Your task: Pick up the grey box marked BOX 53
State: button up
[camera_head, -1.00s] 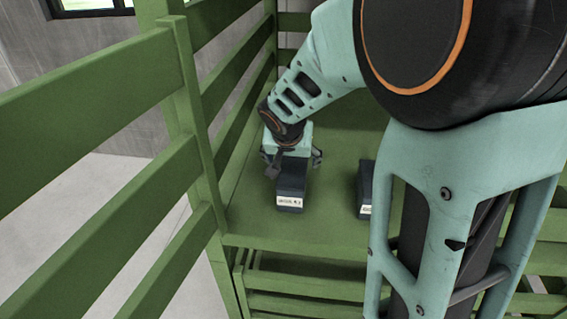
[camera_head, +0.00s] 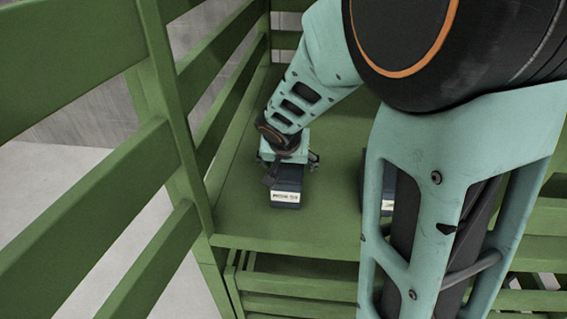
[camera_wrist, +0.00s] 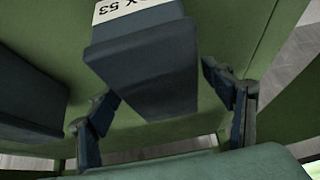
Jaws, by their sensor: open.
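The box marked 53 (camera_head: 286,192) is dark blue-grey with a white label on its near end, and stands on the green shelf. In the wrist view its label (camera_wrist: 120,8) reads "X 53", upside down, and the box (camera_wrist: 150,70) extends between my fingers. My gripper (camera_head: 290,167) is over the far part of the box, fingers spread to either side. In the wrist view my gripper (camera_wrist: 160,88) is open, with one finger on each side of the box and gaps visible. Its far end in the head view is hidden by my gripper.
A second dark box (camera_head: 364,182) stands to the right, partly hidden by my arm; it also shows at the left of the wrist view (camera_wrist: 30,95). The shelf (camera_head: 255,225) is clear in front. Green slatted rails (camera_head: 165,150) rise on the left.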

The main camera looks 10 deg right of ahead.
jog(key=shift+c, duration=0.5)
jog(key=c, duration=1.5)
jog(key=shift+c, duration=0.5)
jog(key=shift+r, duration=0.15)
